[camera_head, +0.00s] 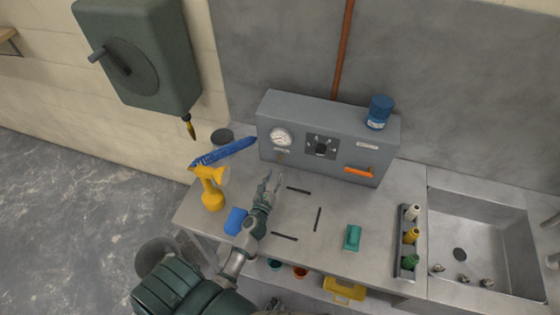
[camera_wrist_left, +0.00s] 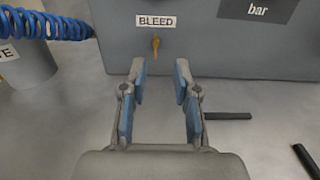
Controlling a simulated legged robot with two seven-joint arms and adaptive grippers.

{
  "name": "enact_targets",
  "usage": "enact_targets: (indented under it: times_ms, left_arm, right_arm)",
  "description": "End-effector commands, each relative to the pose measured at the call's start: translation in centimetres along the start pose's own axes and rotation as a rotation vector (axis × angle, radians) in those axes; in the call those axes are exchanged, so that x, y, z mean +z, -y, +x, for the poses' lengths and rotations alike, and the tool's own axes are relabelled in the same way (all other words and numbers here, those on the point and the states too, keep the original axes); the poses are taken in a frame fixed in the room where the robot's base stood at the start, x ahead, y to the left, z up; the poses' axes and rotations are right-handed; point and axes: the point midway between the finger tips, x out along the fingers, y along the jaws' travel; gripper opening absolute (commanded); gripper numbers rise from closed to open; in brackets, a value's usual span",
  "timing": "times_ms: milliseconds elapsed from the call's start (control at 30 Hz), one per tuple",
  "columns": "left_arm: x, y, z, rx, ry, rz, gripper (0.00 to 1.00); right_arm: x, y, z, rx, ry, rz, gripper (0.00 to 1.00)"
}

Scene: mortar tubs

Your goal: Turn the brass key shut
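The brass key (camera_wrist_left: 156,43) sits on the front of the grey panel box, just under the label BLEED. In the left wrist view it points roughly straight down. In the head view it is very small, below the gauge. My left gripper (camera_head: 269,180) is in front of the box, over the bench. Its blue-padded fingers (camera_wrist_left: 160,95) are open and empty in the left wrist view, aimed at the panel with the key beyond the gap between them. They look apart from the key. My right gripper is not in view.
The grey box (camera_head: 272,110) carries a gauge (camera_head: 281,137), a black knob (camera_head: 321,148) and an orange handle (camera_head: 359,171). A blue coil (camera_head: 228,151) and yellow spray bottle (camera_head: 211,190) stand left. A green block (camera_head: 352,238), bottle rack (camera_head: 404,245) and sink (camera_head: 485,225) lie right.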

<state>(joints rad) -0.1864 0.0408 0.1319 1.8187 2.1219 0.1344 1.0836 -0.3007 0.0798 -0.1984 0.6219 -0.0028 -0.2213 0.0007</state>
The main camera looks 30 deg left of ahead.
Motion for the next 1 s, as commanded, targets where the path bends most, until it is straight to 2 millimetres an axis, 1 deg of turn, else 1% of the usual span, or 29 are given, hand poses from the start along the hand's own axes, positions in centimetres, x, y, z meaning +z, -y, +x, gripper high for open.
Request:
enact_targets:
  times_ms: [33,100,200,300,400,500,767,800,867,900,1000]
  left_arm:
    - [0.1,-0.1,1.4,0.0,0.001,-0.001,0.3]
    - [0.1,-0.2,2.9,0.0,0.002,0.0,0.3]
    - [0.0,-0.1,4.8,0.0,0.002,0.001,0.3]
    - [0.0,0.0,6.1,0.0,0.001,0.002,0.3]
    - [0.0,0.1,7.0,-0.001,0.001,0.003,0.3]
    - [0.0,0.2,7.3,-0.001,0.0,0.005,0.3]
    - [0.0,0.1,7.4,-0.001,0.0,0.003,0.3]
    - [0.0,0.1,7.4,-0.001,0.0,0.003,0.2]
    - [0.0,0.0,7.4,-0.001,0.0,0.003,0.05]
    - [0.0,0.1,7.4,-0.001,0.0,0.002,0.0]
    - [-0.1,0.1,7.4,-0.002,0.0,0.001,0.0]
  right_arm:
    - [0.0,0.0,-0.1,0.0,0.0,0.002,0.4]
    - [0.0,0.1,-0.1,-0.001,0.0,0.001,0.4]
    - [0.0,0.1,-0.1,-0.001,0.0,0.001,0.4]
    - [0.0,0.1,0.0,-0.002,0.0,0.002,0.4]
    - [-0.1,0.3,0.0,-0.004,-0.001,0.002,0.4]
    - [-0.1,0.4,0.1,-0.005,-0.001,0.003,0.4]
    - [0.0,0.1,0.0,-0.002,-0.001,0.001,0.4]
    - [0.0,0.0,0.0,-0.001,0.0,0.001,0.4]
    - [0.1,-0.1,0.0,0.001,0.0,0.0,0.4]
    - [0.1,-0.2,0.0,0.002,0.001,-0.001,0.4]
    - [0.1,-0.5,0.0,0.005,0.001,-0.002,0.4]
